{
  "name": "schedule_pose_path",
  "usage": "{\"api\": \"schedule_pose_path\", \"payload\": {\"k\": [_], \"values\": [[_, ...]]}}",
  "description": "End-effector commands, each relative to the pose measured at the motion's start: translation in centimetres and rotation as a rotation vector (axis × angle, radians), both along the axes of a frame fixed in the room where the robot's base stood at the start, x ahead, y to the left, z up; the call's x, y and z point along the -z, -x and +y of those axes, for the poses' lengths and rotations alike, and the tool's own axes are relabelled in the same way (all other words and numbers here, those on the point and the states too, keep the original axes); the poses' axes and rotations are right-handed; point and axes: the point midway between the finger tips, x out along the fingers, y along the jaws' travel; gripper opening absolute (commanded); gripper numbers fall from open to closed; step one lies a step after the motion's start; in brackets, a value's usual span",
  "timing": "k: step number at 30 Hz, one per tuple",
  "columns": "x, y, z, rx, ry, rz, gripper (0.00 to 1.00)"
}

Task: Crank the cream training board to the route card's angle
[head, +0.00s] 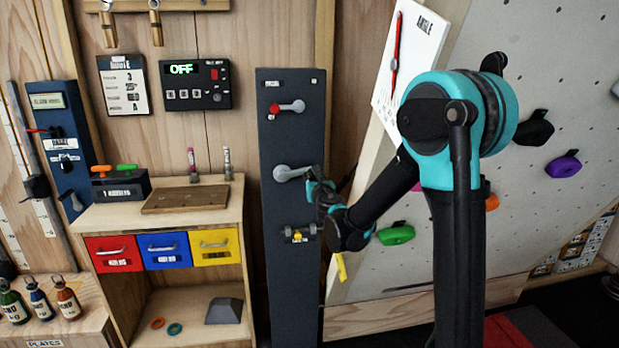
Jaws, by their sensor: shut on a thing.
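The cream training board (590,110) leans at the right, tilted, with colored holds on it. A white angle scale (412,50) with a red pointer is at its upper left edge; my arm covers part of it. The route card (124,84) is on the wooden wall at upper left; its small print is too small to read. A dark grey post (284,235) carries a light grey crank (290,173) at mid-height. My gripper (316,185) is shut on the right end of the crank, whose handle is mostly hidden by the fingers.
A red-knobbed lever (288,107) is above the crank and a yellow-marked fitting (299,234) below it. A control box (195,83) reads OFF. A wooden cabinet (172,215) with red, blue and yellow drawers stands left of the post. Bottles (42,303) are at lower left.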

Motion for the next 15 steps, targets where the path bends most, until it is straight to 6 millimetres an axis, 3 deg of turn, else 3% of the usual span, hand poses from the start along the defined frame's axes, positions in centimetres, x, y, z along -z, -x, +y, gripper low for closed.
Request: {"api": "schedule_pose_path", "payload": {"k": [15], "values": [[-3.4, 0.5, 1.5, -0.009, 0.256, -0.074, 0.00]]}}
